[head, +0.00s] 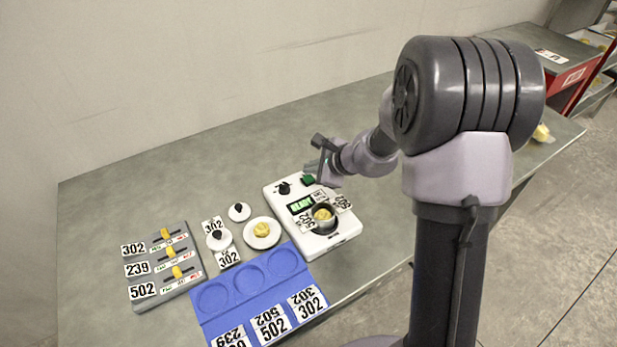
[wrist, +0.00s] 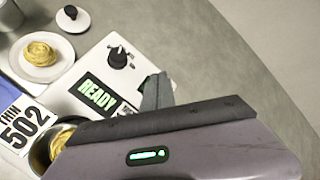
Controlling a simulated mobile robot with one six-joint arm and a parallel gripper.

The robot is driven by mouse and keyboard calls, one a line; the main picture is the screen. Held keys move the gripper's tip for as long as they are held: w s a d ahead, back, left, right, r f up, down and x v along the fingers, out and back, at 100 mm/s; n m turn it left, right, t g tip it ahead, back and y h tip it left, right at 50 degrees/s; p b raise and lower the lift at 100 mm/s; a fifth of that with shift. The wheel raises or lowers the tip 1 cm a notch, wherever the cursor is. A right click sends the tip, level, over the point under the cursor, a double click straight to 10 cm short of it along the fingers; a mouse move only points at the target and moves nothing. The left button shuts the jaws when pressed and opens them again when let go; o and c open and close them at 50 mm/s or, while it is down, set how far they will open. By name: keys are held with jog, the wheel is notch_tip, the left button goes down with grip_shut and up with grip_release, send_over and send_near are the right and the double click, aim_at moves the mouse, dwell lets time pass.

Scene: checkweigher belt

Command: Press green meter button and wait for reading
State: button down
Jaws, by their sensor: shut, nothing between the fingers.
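The white meter (head: 335,238) stands on the table, with a lit screen (head: 300,205) that reads READY in green. The screen also shows in the wrist view (wrist: 97,95). The green button (head: 308,180) is on the meter's far end, beside a black knob (head: 284,188); the knob shows in the wrist view (wrist: 118,57). A metal cup (head: 325,224) with yellow contents sits in the meter. My gripper (head: 314,169) is shut and empty, fingertips pointing down close to the green button. In the wrist view my fingers (wrist: 157,92) hide the button; I cannot tell if they touch it.
Left of the meter are a plate (head: 262,243) with a yellow nest, white lids (head: 219,240), a blue tray (head: 240,305) with round recesses and a grey slider panel (head: 163,287). Number cards lie around. The table behind the meter is clear.

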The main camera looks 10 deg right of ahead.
aim_at(311, 179)
jog(key=shift+f, duration=0.1)
jog(key=shift+f+b, duration=0.35)
jog(key=shift+b, duration=0.3)
jog(key=shift+f+b, duration=0.45)
jog(key=shift+b, duration=0.1)
dwell(0.4)
jog(key=shift+r, duration=0.15)
jog(key=shift+r+p, duration=0.65)
jog(key=shift+r, duration=0.15)
notch_tip(311, 179, up, 5)
jog(key=p, duration=0.4)
dwell(0.5)
